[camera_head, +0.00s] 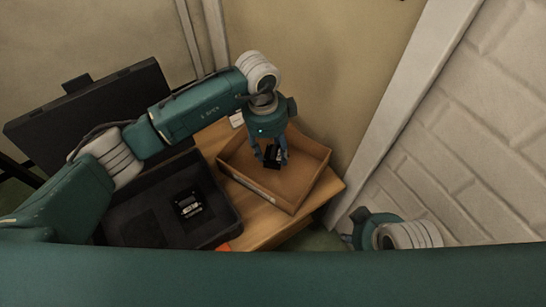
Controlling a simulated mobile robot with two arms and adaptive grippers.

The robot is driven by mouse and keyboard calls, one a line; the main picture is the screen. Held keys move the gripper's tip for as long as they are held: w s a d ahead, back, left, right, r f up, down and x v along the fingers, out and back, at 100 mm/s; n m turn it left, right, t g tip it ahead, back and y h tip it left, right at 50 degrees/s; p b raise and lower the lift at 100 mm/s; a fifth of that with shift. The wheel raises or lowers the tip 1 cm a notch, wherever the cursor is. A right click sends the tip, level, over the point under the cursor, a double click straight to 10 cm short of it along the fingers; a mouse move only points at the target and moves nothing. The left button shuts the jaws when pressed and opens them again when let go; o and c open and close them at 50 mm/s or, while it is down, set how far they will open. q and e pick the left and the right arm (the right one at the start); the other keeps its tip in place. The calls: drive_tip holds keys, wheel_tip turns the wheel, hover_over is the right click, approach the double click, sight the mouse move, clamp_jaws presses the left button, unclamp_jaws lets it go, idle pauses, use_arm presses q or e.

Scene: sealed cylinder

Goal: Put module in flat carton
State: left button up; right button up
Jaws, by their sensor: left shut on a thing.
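The flat carton (309,187) is a shallow, open brown box on a wooden table. My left gripper (271,161) points down over the carton and is shut on a small black module (272,154). The module shows within the carton's outline; I cannot tell whether it touches the carton floor. My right gripper (350,239) is at the lower right, away from the carton. Its fingers are mostly hidden, so its opening cannot be made out.
An open black case (136,224) lies left of the carton, with another dark and silver piece (189,206) inside. Its lid (95,110) stands up behind. The wooden table (262,224) has a narrow bare strip in front of the carton. Walls close in behind and to the right.

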sight(273, 158)
use_arm(q)
drive_tip(key=shift+f+b, duration=0.35)
drive_tip(key=shift+f, duration=1.55)
use_arm(e)
drive_tip(key=shift+f, duration=0.25)
use_arm(q)
drive_tip(key=shift+f, duration=0.1)
use_arm(e)
drive_tip(key=shift+s, duration=0.1)
use_arm(q)
drive_tip(key=o, duration=1.2)
drive_tip(key=shift+o, duration=0.2)
drive_tip(key=r, duration=0.3)
drive_tip(key=r+p, duration=0.1)
drive_tip(key=shift+w+a+r, duration=0.1)
drive_tip(key=shift+a+r, duration=0.15)
drive_tip(key=shift+r, duration=0.1)
drive_tip(key=r, duration=0.2)
drive_tip(key=r+p, duration=0.1)
drive_tip(key=r, duration=0.2)
drive_tip(key=a+r, duration=0.1)
drive_tip(key=r, duration=0.1)
drive_tip(key=shift+r, duration=0.25)
use_arm(e)
drive_tip(key=x, duration=0.4)
drive_tip(key=shift+a+f, duration=0.1)
drive_tip(key=shift+f, duration=0.05)
